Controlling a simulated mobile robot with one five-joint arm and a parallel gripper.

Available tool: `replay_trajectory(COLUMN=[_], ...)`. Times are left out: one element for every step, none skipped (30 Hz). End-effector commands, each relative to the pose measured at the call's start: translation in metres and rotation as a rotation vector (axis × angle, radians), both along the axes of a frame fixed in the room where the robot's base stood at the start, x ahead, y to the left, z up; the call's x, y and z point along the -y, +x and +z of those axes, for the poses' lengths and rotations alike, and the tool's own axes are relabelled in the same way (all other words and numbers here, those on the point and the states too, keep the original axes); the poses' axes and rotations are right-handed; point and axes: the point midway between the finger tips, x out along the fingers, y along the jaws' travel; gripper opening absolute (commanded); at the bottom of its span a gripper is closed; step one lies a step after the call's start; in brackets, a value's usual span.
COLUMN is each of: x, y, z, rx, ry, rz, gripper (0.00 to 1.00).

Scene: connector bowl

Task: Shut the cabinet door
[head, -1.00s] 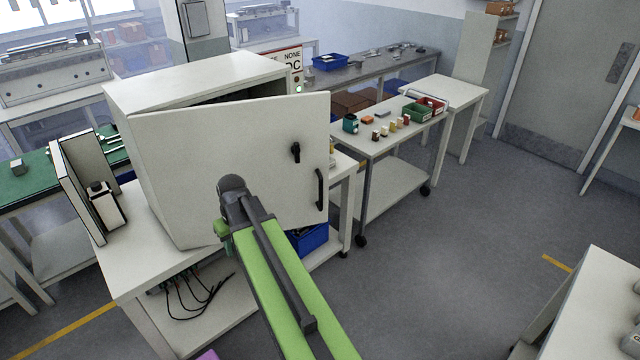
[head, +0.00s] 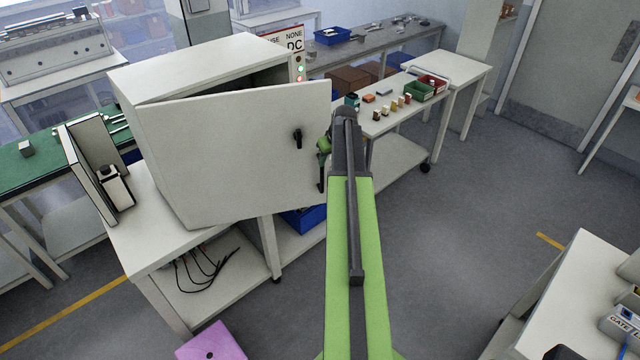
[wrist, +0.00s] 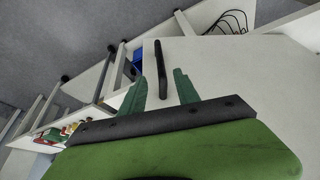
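The white cabinet (head: 200,66) stands on a white bench at the left in the head view. Its door (head: 230,155) is partly open, swung out toward me, with a dark gap along the top. The door has a black latch knob (head: 297,138) and a black bar handle (head: 321,178) near its free edge. My gripper (head: 324,146) is at that free edge, partly hidden by my arm. In the wrist view, my gripper (wrist: 158,80) is open, and the handle (wrist: 161,62) lies between the lines of its green fingers, reaching beyond their tips. Contact cannot be told.
A trolley (head: 400,118) with small jars and green and red bins (head: 418,91) stands behind the door's free edge. A white table (head: 585,270) is at lower right. Open floor lies between.

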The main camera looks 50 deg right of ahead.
Motion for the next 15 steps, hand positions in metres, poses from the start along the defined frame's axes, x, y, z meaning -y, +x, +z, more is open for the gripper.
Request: replay_trajectory(x=[0.002,0.003,0.004,0.005,0.006,0.007,0.008,0.009,0.01,0.011,0.012,0.013,0.013,0.014,0.015], y=[0.005,0.007,0.011,0.013,0.015,0.018,0.021,0.023,0.026,0.029,0.031,0.035,0.037,0.039,0.042], z=[-0.021,-0.028,-0.036,-0.043,-0.049,-0.057,-0.063,-0.069,-0.077,-0.084,-0.09,-0.098,-0.104,-0.109,-0.115], rx=[0.0,0.0,0.0,0.0,0.0,0.0,0.0,0.0,0.0,0.0,0.0,0.0,0.0,0.0,0.0], ry=[0.0,0.0,0.0,0.0,0.0,-0.001,-0.001,-0.001,-0.001,-0.001,-0.001,-0.001,-0.001,0.0,0.0], rz=[0.0,0.0,0.0,-0.001,-0.001,-0.001,-0.001,-0.001,0.0,0.0,0.0,0.0,0.0,0.0,0.0], gripper=[0.38,0.38,0.38,0.38,0.38,0.38,0.38,0.38,0.38,0.38,0.38,0.38,0.38,0.38,0.38])
